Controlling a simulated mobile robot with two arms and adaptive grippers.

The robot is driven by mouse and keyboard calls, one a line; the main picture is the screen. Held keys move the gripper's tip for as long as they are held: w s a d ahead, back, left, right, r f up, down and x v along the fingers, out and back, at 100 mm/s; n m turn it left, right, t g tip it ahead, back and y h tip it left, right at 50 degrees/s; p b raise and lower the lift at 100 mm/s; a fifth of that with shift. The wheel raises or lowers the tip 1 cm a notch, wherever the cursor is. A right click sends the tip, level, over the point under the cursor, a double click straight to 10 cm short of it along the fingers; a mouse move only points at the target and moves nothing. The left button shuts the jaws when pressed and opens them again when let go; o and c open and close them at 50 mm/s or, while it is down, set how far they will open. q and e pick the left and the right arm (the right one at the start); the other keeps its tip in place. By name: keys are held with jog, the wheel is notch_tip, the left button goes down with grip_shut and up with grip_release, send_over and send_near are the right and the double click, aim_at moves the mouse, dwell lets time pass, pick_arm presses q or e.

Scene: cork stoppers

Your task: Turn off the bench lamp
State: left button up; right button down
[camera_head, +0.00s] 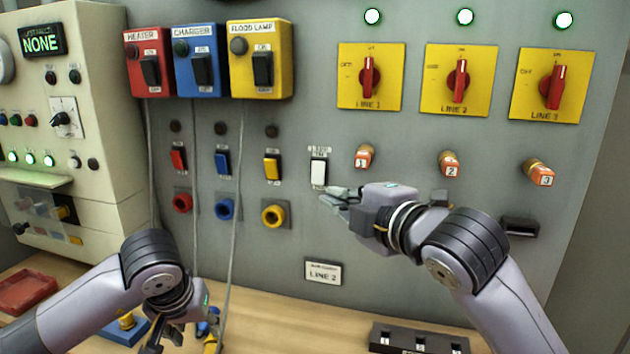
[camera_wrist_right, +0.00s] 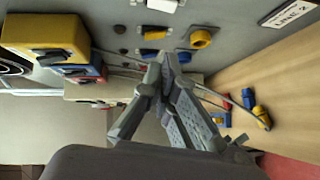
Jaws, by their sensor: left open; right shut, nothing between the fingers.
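A white rocker switch (camera_head: 318,173) with a small, hard-to-read label above it sits on the grey panel, right of the yellow rocker. It also shows at the top edge of the right wrist view (camera_wrist_right: 163,5). My right gripper (camera_head: 326,195) is shut and empty, its tips just below the white rocker; I cannot tell whether they touch the panel. It also shows in the right wrist view (camera_wrist_right: 166,62). My left gripper (camera_head: 180,342) is open, low at the front near the bench top, partly cut off by the picture's bottom edge.
Red (camera_head: 178,158), blue (camera_head: 222,163) and yellow (camera_head: 272,168) rockers sit left of it, with sockets below. Numbered plugs (camera_head: 365,157) stick out to the right. Cables hang from the charger (camera_head: 200,62) and flood lamp (camera_head: 262,60) boxes. Plugs (camera_head: 208,330) lie on the bench (camera_head: 265,325).

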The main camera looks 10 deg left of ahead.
jog(key=w+d+x, duration=0.2)
jog(key=x, duration=1)
jog(key=shift+w+f, duration=0.2)
jog(key=shift+w, duration=0.05)
jog(key=shift+a, duration=0.2)
jog(key=s+d+f, duration=0.2)
jog(key=s+d, duration=0.4)
jog(key=s, duration=0.4)
jog(key=shift+s+d+f+n+t, duration=0.2)
jog(key=shift+s+f+n+t, duration=0.1)
jog(key=shift+s+f, duration=0.1)
dwell(1.3)
